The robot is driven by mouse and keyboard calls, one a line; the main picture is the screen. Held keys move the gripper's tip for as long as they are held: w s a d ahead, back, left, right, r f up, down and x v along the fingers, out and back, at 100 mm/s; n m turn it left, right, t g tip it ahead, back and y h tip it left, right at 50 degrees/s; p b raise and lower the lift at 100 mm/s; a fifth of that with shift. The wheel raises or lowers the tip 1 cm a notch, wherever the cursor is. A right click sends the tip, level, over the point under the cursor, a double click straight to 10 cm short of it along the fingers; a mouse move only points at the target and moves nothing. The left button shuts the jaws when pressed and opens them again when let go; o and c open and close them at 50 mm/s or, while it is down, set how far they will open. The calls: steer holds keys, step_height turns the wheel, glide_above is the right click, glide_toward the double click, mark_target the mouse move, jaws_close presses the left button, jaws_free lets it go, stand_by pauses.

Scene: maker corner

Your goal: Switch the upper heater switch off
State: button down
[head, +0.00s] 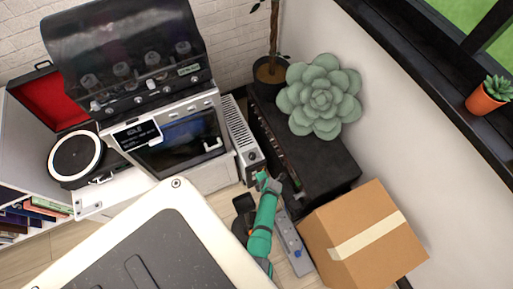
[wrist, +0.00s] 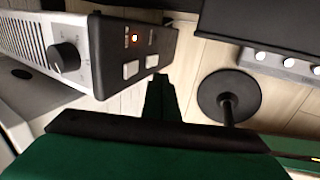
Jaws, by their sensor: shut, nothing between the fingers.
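I cannot tell from the picture which switch is the upper one. My green gripper (head: 263,178) is shut and empty near the panel end. In the wrist view its fingertips (wrist: 160,80) appear close to the farther switch; contact is unclear.
A cardboard box (head: 365,235) and a power strip (head: 291,240) lie to the right of my arm. A black cabinet (head: 320,165) bears a succulent (head: 322,97). A round dark base with a stem (wrist: 228,97) stands on the floor beside my gripper.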

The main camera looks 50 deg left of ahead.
steer(key=shift+w+a+r, duration=0.1)
steer(key=shift+w+a, duration=0.1)
steer(key=shift+a, duration=0.4)
steer(key=shift+w+a+r, duration=0.15)
steer(key=shift+a, duration=0.5)
steer(key=shift+w+a+r, duration=0.1)
steer(key=shift+w+a, duration=0.1)
steer(key=shift+a, duration=0.4)
